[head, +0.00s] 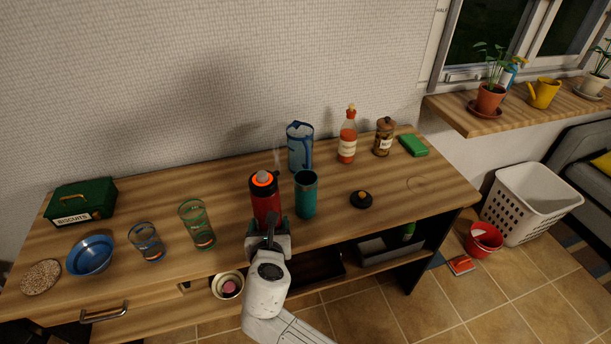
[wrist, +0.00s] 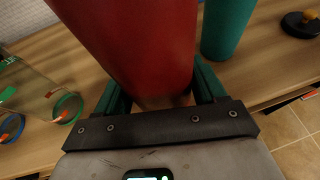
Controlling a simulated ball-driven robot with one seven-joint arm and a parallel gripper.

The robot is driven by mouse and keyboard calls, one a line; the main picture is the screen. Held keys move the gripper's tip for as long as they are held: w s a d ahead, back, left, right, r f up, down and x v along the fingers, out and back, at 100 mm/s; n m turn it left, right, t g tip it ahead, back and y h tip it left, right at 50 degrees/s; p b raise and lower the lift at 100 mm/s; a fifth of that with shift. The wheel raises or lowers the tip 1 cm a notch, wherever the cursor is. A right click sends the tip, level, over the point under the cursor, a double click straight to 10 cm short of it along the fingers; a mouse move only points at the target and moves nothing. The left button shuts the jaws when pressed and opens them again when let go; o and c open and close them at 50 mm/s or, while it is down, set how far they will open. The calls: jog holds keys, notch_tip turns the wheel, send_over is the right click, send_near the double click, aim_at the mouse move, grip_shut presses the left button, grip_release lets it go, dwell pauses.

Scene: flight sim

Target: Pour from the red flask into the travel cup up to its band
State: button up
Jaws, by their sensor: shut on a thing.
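My gripper (head: 268,226) is shut on the red flask from the front. In the wrist view the red flask (wrist: 135,40) fills the space between the green fingers of my gripper (wrist: 160,98). The teal travel cup (head: 306,196) stands upright just right of the flask, apart from it. The travel cup also shows at the top of the wrist view (wrist: 226,28). I cannot make out its band or its inside.
A black lid (head: 361,199) lies right of the cup. A blue jug (head: 300,150) stands behind it. Green glass (head: 197,226) and blue glass (head: 147,243) stand to the left. A sauce bottle (head: 347,138) and jar (head: 383,138) are at back right. The counter's right end is fairly clear.

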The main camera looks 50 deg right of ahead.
aim_at(262, 220)
jog(key=shift+a+r+p, duration=0.1)
jog(key=shift+r+p, duration=0.15)
jog(key=shift+p, duration=0.05)
jog(key=shift+a+r+m+y+p, duration=0.2)
jog(key=shift+m+y+p, duration=0.1)
jog(key=shift+y+p, duration=0.3)
jog(key=shift+a+r+m+g+y+p, duration=0.1)
jog(key=shift+a+m+g+y+p, duration=0.3)
jog(key=shift+y+p, duration=0.45)
jog(key=shift+m+y, duration=0.4)
jog(key=shift+y, duration=0.05)
jog(key=shift+d+m+y, duration=0.1)
jog(key=shift+m+y, duration=0.3)
jog(key=shift+y, duration=0.5)
jog(key=shift+a+r+m+y+p, duration=0.3)
jog(key=shift+r+y+p, duration=0.25)
jog(key=shift+p, duration=0.35)
jog(key=shift+r+p, duration=0.3)
jog(key=shift+r, duration=0.15)
jog(key=shift+a+r+y+p, duration=0.25)
jog(key=shift+r+y+p, duration=0.05)
jog(key=shift+r+y, duration=0.15)
jog(key=shift+a+r+m+y+p, duration=0.2)
jog(key=shift+r+m+y+p, duration=0.2)
jog(key=shift+r, duration=0.1)
